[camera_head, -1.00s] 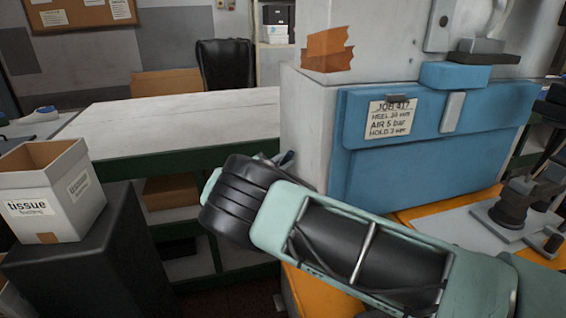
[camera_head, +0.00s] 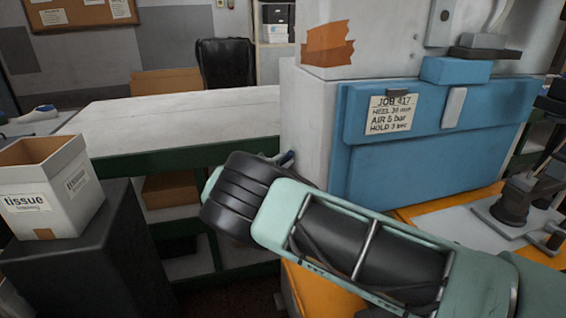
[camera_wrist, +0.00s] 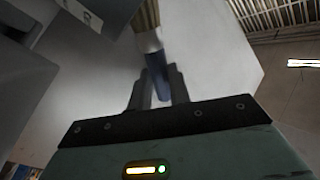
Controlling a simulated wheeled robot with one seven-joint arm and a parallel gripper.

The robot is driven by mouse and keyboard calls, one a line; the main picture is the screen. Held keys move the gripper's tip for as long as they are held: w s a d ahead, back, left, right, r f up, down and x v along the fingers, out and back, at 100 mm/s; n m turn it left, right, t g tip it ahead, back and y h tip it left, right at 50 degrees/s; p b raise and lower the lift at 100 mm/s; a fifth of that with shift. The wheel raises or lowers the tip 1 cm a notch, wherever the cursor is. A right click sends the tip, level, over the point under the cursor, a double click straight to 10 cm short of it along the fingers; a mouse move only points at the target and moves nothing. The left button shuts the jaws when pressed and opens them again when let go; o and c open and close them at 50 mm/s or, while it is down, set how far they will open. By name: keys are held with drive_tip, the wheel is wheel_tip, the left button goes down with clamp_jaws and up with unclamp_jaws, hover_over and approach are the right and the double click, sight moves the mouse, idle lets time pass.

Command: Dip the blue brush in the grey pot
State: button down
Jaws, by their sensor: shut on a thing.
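In the wrist view my gripper (camera_wrist: 160,88) is shut on the blue handle of the brush (camera_wrist: 157,72). I cannot make out the grey pot in either view.
A grey machine with a blue front panel (camera_head: 430,165) stands right of the arm. An orange-edged bench (camera_head: 405,217) lies below it. A long pale worktop (camera_head: 180,122) is behind. A tissue box (camera_head: 60,215) sits on a dark stand (camera_head: 100,255) at left.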

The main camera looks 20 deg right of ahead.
idle(0.6)
drive_tip(key=shift+r+p, duration=1.05)
drive_tip(key=shift+r, duration=2.4)
